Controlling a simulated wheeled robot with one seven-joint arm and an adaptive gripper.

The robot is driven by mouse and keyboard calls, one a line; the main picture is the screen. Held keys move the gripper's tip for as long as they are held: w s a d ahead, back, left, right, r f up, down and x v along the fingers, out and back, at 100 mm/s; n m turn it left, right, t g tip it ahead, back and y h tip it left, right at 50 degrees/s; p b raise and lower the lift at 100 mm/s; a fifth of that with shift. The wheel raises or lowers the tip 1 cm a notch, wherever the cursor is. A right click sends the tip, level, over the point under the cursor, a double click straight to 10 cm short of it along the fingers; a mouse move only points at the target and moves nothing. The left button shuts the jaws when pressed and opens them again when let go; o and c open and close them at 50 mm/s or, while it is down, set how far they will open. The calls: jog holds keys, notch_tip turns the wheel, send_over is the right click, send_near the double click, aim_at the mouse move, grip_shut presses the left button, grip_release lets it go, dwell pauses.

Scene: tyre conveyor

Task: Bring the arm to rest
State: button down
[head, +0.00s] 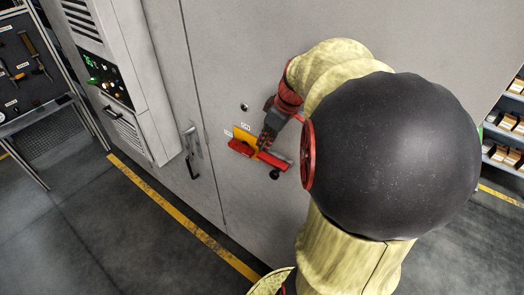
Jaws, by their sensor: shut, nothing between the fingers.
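My arm, in a pale yellow cover with a large dark rounded joint, fills the right half of the head view. It reaches toward a grey cabinet face. My gripper (263,144), dark with red parts, is at the cabinet front beside a yellow plate (242,133) and a red bar (240,148). Its fingers are small and partly overlap these parts. I see nothing held in them. Whether the fingers touch the red bar or the plate, I cannot tell.
The grey cabinet (240,60) stands close in front, with a door handle (190,150) at left. A control unit (108,75) and a tool board (25,65) are further left. Shelves with boxes (510,120) stand at right. The floor at lower left is clear, with a yellow line (180,218).

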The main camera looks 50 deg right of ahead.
jog(key=shift+s+r, duration=0.2)
jog(key=shift+r, duration=0.2)
dwell(0.4)
